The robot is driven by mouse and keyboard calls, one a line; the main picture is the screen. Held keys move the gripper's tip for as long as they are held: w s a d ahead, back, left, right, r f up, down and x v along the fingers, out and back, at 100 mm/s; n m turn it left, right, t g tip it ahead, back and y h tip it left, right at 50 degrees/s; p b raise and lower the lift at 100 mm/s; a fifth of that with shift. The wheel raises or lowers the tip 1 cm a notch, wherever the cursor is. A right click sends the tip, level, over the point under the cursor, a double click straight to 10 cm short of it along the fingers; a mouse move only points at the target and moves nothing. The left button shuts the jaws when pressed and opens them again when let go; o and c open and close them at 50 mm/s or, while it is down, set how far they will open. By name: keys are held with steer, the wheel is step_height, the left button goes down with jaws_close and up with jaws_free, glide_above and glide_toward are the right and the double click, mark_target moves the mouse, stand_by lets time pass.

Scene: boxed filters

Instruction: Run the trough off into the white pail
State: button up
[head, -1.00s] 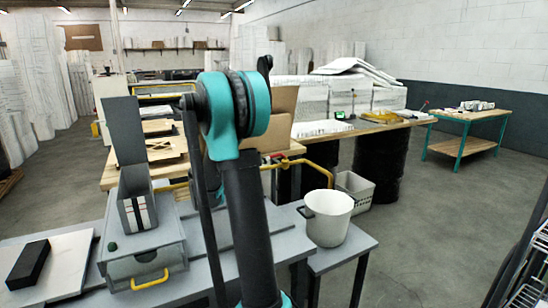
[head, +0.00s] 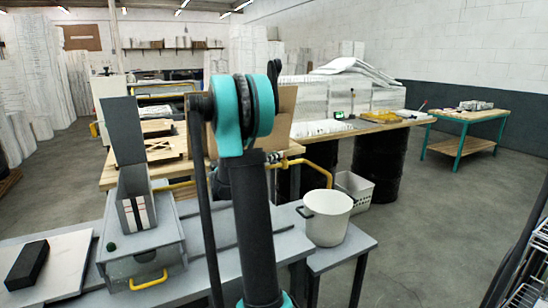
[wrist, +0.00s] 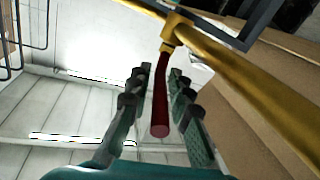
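The white pail (head: 327,216) stands upright on a low grey stand at the right end of the grey bench. A yellow pipe (head: 318,166) bends down above it; I cannot see any liquid. The pipe also crosses the wrist view (wrist: 235,75), with a dark red lever (wrist: 161,100) hanging from its fitting. My gripper (wrist: 158,98) is open, with one finger on each side of the lever and gaps showing. In the head view my arm hides most of the gripper and the lever. I cannot tell which grey vessel is the trough.
A grey box with a yellow handle (head: 150,262) and an open narrow grey bin (head: 136,205) stand on the bench at left. A black block (head: 27,265) lies on a pale board. A cardboard box (head: 285,112) is behind my arm. A grey crate (head: 354,189) sits behind the pail.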

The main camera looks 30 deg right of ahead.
jaws_close()
steer(key=shift+s, duration=0.1)
steer(key=s+d+n+t+y, duration=0.2)
steer(key=n+t+y, duration=0.5)
steer(key=y, duration=0.1)
steer(key=s+d+n+t+y, duration=0.2)
steer(key=d+n+t+y, duration=0.1)
steer(key=n+t+y, duration=0.4)
steer(key=shift+s+d+n+t+y, duration=0.25)
steer(key=shift+s+n+t+y, duration=0.25)
steer(key=shift+y, duration=0.4)
steer(key=shift+w, duration=0.2)
steer(key=shift+o, duration=2.1)
jaws_free()
